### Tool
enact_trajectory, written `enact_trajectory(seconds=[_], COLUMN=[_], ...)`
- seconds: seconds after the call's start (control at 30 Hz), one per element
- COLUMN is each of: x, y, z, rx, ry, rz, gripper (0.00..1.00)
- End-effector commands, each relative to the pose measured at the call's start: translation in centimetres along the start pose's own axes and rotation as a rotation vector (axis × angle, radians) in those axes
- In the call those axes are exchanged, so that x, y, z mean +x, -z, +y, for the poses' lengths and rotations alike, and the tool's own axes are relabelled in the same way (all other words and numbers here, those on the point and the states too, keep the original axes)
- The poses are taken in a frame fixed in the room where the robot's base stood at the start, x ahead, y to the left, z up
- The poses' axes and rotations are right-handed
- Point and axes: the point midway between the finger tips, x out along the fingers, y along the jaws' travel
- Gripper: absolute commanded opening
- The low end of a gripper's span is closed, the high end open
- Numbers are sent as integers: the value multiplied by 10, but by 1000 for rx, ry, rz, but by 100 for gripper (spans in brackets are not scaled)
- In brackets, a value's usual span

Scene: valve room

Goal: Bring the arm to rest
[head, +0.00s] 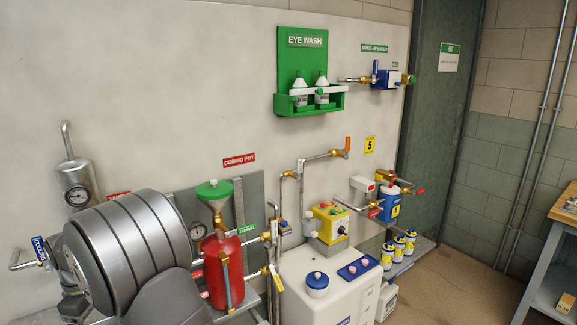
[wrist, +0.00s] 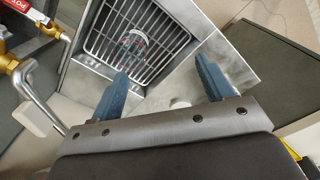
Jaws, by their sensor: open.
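My gripper (wrist: 164,88) shows in the wrist view with its two blue fingers spread apart and nothing between them. I cannot tell how far the fingers are from the grate. In the head view my grey arm fills the lower left, and the gripper itself is out of sight.
A red dosing pot (head: 222,262) with a green funnel (head: 214,190) stands close right of my arm. A white tank (head: 322,285), a yellow control box (head: 330,222) and pipework stand further right. A green eye wash station (head: 303,75) hangs above. A bench (head: 560,235) is at far right.

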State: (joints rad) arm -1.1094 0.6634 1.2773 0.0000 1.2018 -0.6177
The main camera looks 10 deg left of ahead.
Motion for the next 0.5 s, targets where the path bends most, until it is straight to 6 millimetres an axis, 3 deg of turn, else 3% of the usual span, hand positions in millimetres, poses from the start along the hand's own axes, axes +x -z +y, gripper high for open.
enact_trajectory(seconds=[0.07,0.5], x=[-2,46], y=[11,75], z=[-12,-52], rx=[-4,-4], ry=[0,1], rz=[0,-1], gripper=[74,74])
